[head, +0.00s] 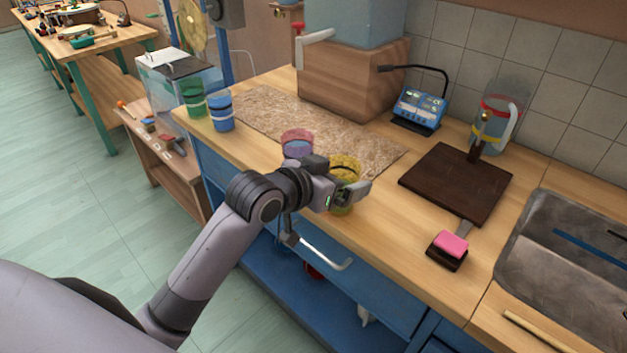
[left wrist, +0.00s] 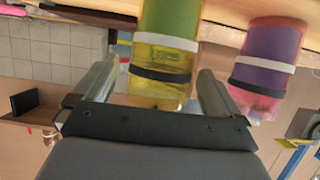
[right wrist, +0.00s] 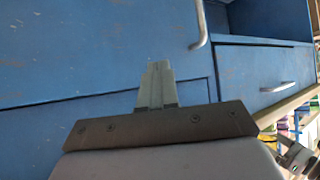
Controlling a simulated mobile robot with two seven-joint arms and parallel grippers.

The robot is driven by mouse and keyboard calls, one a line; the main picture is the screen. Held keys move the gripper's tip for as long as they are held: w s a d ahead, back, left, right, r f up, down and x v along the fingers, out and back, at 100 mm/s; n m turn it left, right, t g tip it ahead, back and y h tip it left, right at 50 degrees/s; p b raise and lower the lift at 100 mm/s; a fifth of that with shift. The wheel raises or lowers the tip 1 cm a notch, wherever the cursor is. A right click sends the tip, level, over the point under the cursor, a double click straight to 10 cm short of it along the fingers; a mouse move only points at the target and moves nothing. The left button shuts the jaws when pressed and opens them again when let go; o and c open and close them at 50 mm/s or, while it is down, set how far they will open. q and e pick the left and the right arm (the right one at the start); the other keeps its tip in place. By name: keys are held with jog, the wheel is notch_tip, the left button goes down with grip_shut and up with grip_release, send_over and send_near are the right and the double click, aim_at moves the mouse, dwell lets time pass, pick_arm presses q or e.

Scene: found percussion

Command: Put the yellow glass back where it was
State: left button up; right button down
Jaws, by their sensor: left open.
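The yellow glass (head: 345,167) is at the front part of the wooden worktop, partly hidden by my left gripper (head: 350,192). In the left wrist view, which is upside down, the yellow glass (left wrist: 166,45) with a white and a black band is between the two spread fingers of my left gripper (left wrist: 155,90). A gap shows on each side of it.
A pink-purple glass (head: 297,145) stands close to the yellow one; it also shows in the left wrist view (left wrist: 270,50). A blue glass (head: 221,112) and a green glass (head: 194,98) stand farther left. A dark board (head: 455,182) and sink (head: 570,262) are to the right.

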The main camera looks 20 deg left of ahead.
pick_arm(q)
jog(key=v, duration=1.1)
jog(key=s+a+f+n+g+y, duration=0.1)
jog(key=s+f+n, duration=0.15)
jog(key=f, duration=1.35)
jog(key=s+f+g+y+p, duration=0.1)
jog(key=s+f, duration=1)
jog(key=shift+s+m+p, duration=0.25)
jog(key=shift+m+p, duration=0.1)
jog(key=shift+m, duration=0.1)
jog(key=shift+d+f, duration=0.1)
